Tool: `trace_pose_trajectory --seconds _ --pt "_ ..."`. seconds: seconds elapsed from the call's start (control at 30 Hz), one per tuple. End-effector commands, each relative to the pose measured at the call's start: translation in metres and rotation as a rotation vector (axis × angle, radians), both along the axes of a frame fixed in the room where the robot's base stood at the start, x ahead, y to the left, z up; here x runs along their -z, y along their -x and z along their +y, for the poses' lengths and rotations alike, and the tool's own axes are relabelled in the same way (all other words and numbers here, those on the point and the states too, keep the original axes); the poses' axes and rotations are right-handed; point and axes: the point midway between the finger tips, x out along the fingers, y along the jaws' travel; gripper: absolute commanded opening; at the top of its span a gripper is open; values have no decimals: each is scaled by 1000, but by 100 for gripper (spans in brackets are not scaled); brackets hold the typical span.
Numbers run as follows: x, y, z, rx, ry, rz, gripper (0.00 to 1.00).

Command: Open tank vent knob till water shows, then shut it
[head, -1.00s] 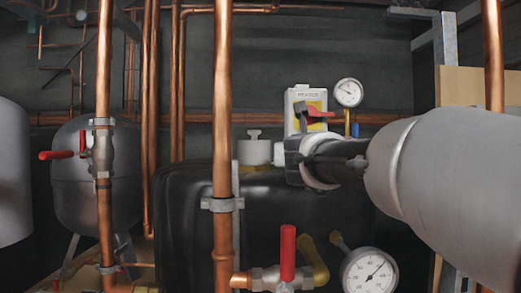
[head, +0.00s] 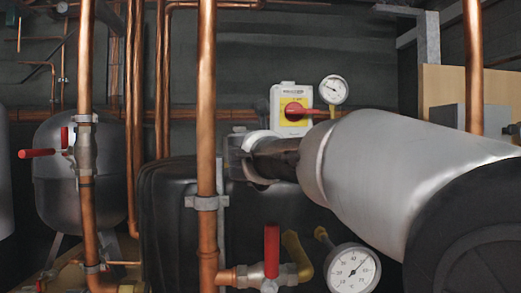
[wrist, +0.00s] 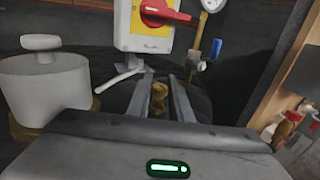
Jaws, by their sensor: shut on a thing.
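The black tank (head: 165,215) stands behind the copper pipe in the head view. My gripper (wrist: 160,82) is shut on a small brass knob (wrist: 159,103), seen between its two fingers in the wrist view. I take this knob for the tank vent knob. In the head view my gripper (head: 240,157) is over the tank top and hides the knob. I see no water at the knob. A white cylinder with a round cap (wrist: 45,85) stands left of the fingers in the wrist view, apart from them.
A yellow and white switch box with a red handle (head: 293,110) is behind my gripper. A small gauge (head: 334,90) and blue-handled valve (wrist: 214,50) are beside it. A copper pipe (head: 206,100) stands in front of the tank, near a red-handled valve (head: 271,252) and gauge (head: 352,268).

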Motion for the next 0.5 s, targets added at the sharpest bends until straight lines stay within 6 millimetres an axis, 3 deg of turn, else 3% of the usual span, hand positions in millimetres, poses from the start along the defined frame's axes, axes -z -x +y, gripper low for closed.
trace_pose_trajectory --seconds 0.03,0.13,0.5 --pt "0 0 0 0 0 0 21" --pt "0 0 0 0 0 0 38" --pt "-6 0 0 0 0 -2 38"
